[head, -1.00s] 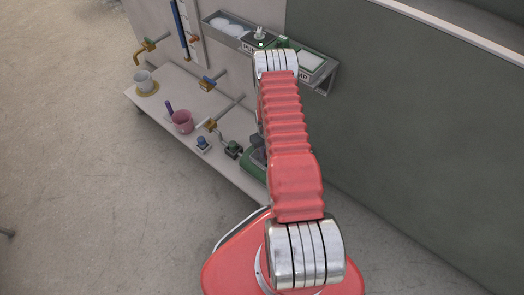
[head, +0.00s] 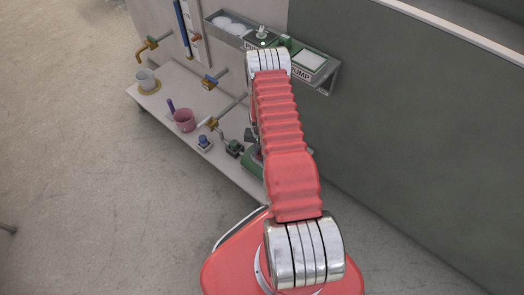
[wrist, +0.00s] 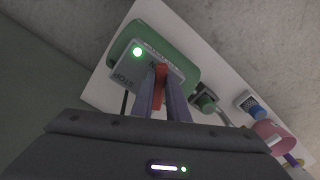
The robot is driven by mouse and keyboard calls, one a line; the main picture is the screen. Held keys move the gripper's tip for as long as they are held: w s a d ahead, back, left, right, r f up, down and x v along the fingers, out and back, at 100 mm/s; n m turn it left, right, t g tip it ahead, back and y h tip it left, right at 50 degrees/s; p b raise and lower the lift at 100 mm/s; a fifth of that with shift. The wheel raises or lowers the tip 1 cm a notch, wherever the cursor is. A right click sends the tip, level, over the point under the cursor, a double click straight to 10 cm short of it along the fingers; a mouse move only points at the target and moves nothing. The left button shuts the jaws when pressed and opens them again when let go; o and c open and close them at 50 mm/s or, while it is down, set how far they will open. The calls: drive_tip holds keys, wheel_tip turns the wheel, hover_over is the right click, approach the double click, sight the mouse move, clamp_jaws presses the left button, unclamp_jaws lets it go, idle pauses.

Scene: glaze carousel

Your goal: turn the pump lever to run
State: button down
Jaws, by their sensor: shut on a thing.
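In the wrist view the green pump (wrist: 187,58) sits on the pale bench, with a grey plate on top. A red lever (wrist: 160,73) stands over the plate. My gripper (wrist: 161,82) is shut on this lever, one finger on each side. STOP is lettered at the plate's left side; a second word near the lever is partly hidden. In the head view my arm hides the lever and most of the pump.
Pipes and taps run along the wall panel. A shelf with a PUMP label (head: 300,74) hangs above.

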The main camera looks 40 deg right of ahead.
drive_tip(key=shift+w, duration=0.25)
drive_tip(key=c, duration=1.9)
unclamp_jaws()
drive_tip(key=shift+c, duration=0.2)
drive_tip(key=shift+o, duration=1.1)
drive_tip(key=shift+s, duration=0.1)
wheel_tip(320, 180, up, 14)
drive_tip(key=shift+f, duration=0.15)
